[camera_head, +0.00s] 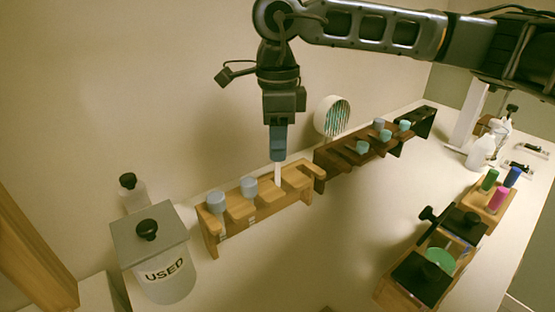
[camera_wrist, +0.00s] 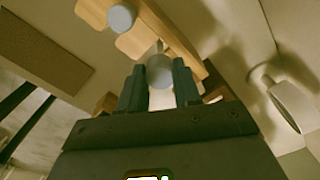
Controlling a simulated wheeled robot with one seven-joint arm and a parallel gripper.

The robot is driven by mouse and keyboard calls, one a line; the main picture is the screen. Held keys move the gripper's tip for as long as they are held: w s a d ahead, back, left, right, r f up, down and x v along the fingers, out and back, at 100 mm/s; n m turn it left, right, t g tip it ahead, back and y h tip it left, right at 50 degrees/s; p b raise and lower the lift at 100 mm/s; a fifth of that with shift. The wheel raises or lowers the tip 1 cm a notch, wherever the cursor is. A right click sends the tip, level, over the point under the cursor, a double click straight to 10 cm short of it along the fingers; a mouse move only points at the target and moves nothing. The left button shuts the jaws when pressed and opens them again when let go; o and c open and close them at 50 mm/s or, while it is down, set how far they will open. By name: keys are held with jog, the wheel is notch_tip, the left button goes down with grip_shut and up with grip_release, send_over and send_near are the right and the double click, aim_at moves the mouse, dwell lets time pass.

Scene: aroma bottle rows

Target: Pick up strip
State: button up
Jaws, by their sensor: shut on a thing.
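My gripper (camera_head: 278,152) points straight down over the right part of the light wooden rack (camera_head: 232,222). It is shut on a narrow white strip (camera_head: 277,173), which hangs upright below the fingers. The strip's lower end meets the rack, and I cannot tell whether it is clear of it. In the wrist view, my gripper's two dark fingers (camera_wrist: 159,88) stand on either side of a pale, whitish piece, with a round grey-blue shape just beyond. The part of the strip between the fingers is hidden in the head view.
Grey-blue caps (camera_head: 249,186) stand left in the rack. A dark rack (camera_head: 333,163) with teal caps adjoins it at right. A round white holder (camera_head: 323,116) is behind. The USED jar (camera_head: 172,283) stands at front left. Black-lidded boxes (camera_head: 418,280) are at right; the table's middle is clear.

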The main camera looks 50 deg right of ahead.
notch_tip(320, 180, up, 13)
jog(key=b, duration=0.1)
dwell(0.3)
jog(key=shift+f, duration=0.2)
dwell(1.3)
